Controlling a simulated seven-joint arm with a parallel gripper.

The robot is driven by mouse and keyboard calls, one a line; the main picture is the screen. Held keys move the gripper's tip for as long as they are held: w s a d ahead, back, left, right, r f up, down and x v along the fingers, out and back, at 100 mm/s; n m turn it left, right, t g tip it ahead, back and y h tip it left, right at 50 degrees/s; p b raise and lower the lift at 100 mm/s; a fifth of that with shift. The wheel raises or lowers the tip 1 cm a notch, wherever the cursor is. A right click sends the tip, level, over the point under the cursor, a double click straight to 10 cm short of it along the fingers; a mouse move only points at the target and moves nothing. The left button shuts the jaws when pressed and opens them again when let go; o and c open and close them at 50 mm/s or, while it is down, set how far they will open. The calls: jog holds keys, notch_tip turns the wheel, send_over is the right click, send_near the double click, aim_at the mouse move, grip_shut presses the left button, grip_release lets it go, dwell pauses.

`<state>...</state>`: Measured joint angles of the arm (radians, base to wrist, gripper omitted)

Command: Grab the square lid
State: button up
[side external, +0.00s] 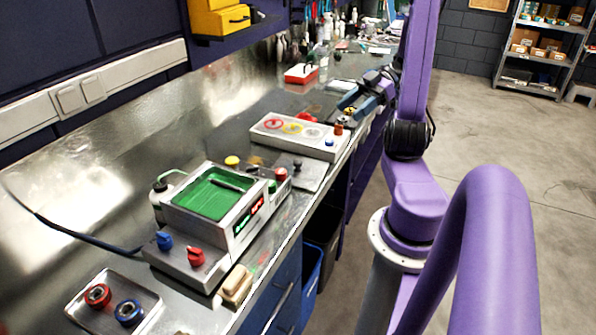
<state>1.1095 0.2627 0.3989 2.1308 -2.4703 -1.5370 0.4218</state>
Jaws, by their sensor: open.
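No thing shows plainly as a square lid. A flat grey squarish plate (312,176) with a small dark knob lies on the bench between the green-topped device and the white panel. I cannot tell whether it is the lid. My gripper (347,103) is small in the picture, over the bench beyond the far right end of the white panel. Its bluish fingers are apart, and nothing shows between them. It is well away from the grey plate.
The device with a green basin (208,197) stands mid-bench, with blue and red knobs in front. The white panel (270,132) has coloured rings. A tray (84,307) holds red and blue rings. A beige block (237,284) sits at the bench edge. Bottles and tools crowd the back.

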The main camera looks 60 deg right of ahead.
notch_tip(320, 180, down, 2)
send_near(299, 160)
jog(key=x, duration=0.3)
jog(key=shift+a+f, duration=0.1)
jog(key=shift+a, duration=0.35)
jog(key=shift+x, duration=2.55)
jog(key=shift+w+d, duration=0.1)
jog(key=shift+c, duration=0.3)
grip_shut()
